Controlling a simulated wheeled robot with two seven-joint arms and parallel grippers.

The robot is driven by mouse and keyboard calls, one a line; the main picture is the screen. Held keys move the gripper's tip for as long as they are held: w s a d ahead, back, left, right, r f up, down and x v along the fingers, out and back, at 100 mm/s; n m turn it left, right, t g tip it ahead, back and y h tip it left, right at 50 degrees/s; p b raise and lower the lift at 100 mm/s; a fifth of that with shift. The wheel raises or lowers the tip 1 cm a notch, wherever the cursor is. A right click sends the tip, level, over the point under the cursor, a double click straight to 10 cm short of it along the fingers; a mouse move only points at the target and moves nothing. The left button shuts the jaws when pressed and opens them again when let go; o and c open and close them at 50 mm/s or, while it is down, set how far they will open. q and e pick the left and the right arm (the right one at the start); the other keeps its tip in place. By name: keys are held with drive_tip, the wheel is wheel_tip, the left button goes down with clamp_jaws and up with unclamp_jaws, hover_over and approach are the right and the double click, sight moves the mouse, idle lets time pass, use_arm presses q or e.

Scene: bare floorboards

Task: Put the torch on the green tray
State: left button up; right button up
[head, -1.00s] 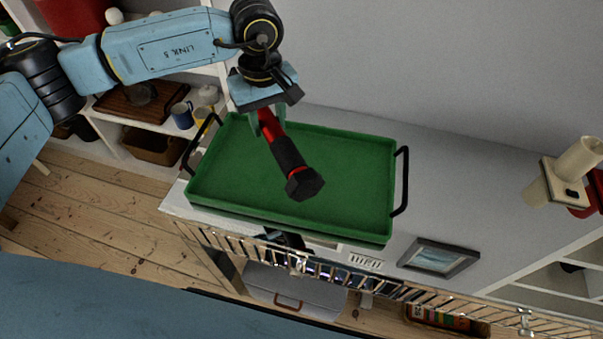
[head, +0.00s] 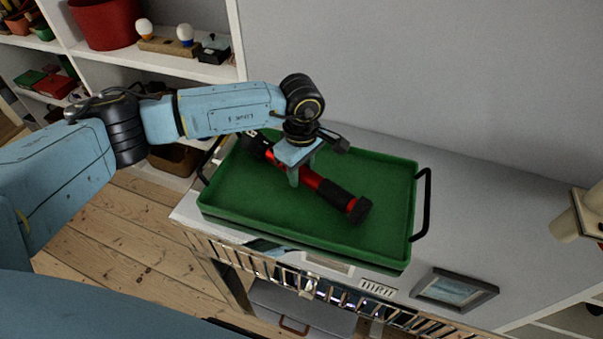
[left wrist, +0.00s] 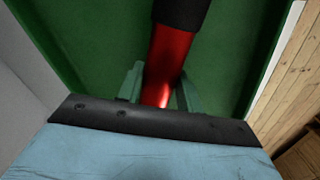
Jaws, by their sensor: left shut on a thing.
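The torch (head: 334,194) is red with black ends and lies slantwise over the inside of the green tray (head: 385,222). My left gripper (head: 294,176) is shut around the torch's red middle from above. Whether the torch touches the tray floor I cannot tell for sure. In the left wrist view the red barrel (left wrist: 166,62) runs between the two fingers (left wrist: 160,90), with the green tray (left wrist: 90,45) behind it. My right gripper is not in view.
The tray has black handles, one at its right end (head: 427,205). It stands on a light surface with a metal rail (head: 330,291) along the front. A framed picture (head: 455,288) lies right of the tray. Shelves with pots (head: 105,22) stand at the back left.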

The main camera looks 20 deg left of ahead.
sight(301, 168)
use_arm(q)
drive_tip(key=shift+f, duration=0.65)
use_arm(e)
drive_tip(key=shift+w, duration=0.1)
use_arm(q)
drive_tip(key=shift+f, duration=0.1)
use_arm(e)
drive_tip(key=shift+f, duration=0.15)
use_arm(q)
drive_tip(key=o, duration=1.1)
drive_tip(key=shift+o, duration=0.2)
wheel_tip(301, 168, up, 11)
drive_tip(key=shift+p, duration=0.35)
drive_tip(key=shift+r, duration=0.65)
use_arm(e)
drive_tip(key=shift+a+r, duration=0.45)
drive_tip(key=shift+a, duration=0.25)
